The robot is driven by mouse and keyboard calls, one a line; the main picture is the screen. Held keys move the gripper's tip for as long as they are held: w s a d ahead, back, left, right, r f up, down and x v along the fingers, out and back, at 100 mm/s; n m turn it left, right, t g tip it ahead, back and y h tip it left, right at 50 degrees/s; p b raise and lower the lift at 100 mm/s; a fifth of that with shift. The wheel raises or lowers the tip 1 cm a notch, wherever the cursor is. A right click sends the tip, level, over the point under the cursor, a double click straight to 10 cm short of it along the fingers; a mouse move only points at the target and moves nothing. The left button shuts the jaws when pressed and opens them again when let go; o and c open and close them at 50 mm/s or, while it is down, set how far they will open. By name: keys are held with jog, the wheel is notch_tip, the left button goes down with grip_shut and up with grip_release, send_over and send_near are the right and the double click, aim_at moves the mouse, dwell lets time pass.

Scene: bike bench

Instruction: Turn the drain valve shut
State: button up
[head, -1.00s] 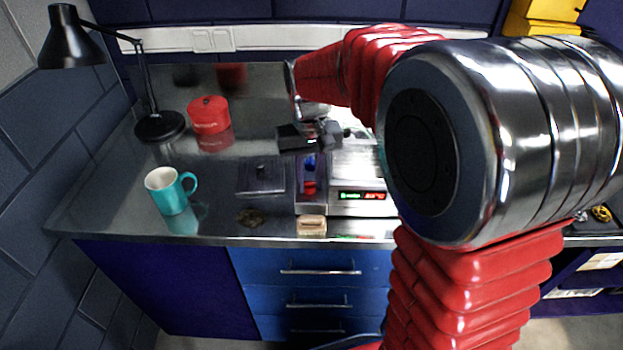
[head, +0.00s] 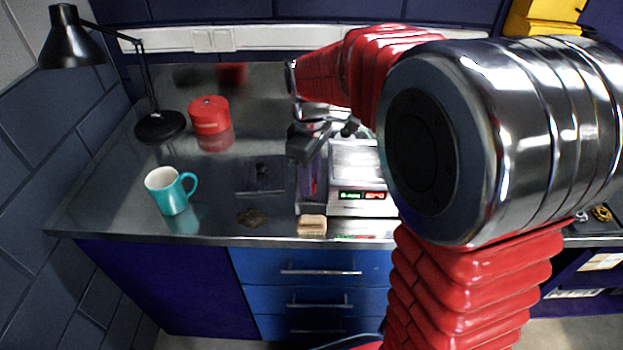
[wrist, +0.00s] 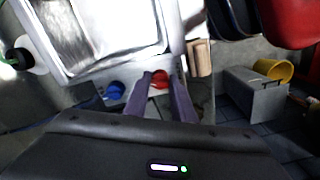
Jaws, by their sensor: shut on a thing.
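The bench unit (head: 357,203) is a silver box with a lit red and green display. Its bright metal top also fills the upper left of the wrist view (wrist: 110,28). In the wrist view a red valve knob (wrist: 160,74) shows between my gripper's fingertips (wrist: 160,80), and a blue knob (wrist: 115,91) sits to its left. My gripper is shut on the red knob. In the head view my gripper (head: 312,185) points down at the unit's left side and hides both knobs. How far the valve is turned cannot be told.
A small wooden block (head: 312,226) lies at the bench's front edge.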

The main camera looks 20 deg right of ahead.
jog(key=n, duration=0.5)
dwell(0.5)
jog(key=o, duration=0.8)
jog(key=shift+r, duration=0.1)
notch_tip(320, 180, up, 14)
jog(key=shift+f, duration=0.25)
dwell(0.3)
